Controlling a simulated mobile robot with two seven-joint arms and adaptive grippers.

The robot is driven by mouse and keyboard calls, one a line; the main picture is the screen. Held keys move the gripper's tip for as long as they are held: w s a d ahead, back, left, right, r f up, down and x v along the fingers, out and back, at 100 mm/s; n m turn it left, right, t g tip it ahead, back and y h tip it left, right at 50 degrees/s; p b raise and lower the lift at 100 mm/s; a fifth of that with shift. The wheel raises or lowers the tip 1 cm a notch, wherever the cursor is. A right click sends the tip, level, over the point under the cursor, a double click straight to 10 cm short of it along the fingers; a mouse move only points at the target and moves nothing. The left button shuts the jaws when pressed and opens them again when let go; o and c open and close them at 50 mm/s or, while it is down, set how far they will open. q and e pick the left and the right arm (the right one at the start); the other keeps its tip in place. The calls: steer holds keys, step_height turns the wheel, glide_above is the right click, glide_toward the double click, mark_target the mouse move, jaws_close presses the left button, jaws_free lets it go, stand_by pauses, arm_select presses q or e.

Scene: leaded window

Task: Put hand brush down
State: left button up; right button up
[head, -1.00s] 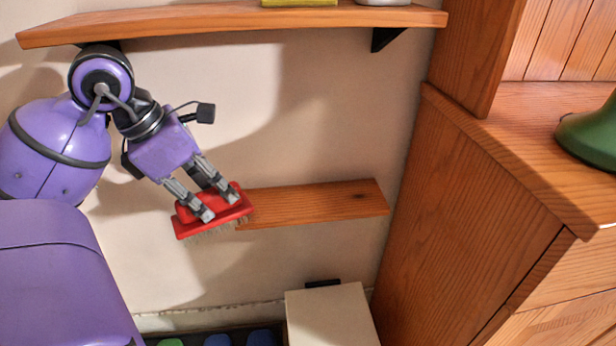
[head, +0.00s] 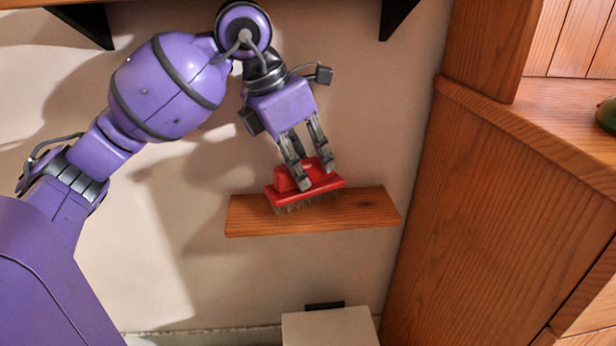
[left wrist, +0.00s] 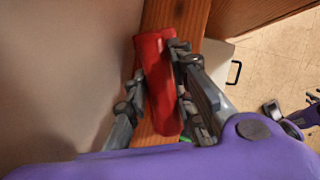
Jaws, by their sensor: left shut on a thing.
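The brush is over the small wooden wall shelf (head: 365,213), bristles down and slightly tilted in the head view. I cannot tell whether the bristles touch the shelf. In the left wrist view the red brush (left wrist: 158,85) lies between the two fingers (left wrist: 155,100), with the shelf board (left wrist: 178,15) beneath it.
A higher shelf (head: 150,2) with black brackets crosses the top. A wooden cabinet (head: 490,220) stands close on the right. A pale box with a black handle (head: 330,327) is below the shelf. The shelf's right end is bare.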

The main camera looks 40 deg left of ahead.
arm_select(q)
steer(key=shift+s+f+b, duration=0.15)
steer(key=shift+f+b, duration=0.25)
steer(key=shift+f, duration=0.3)
steer(key=shift+f, duration=0.1)
steer(key=o, duration=1)
steer(key=shift+f, duration=0.1)
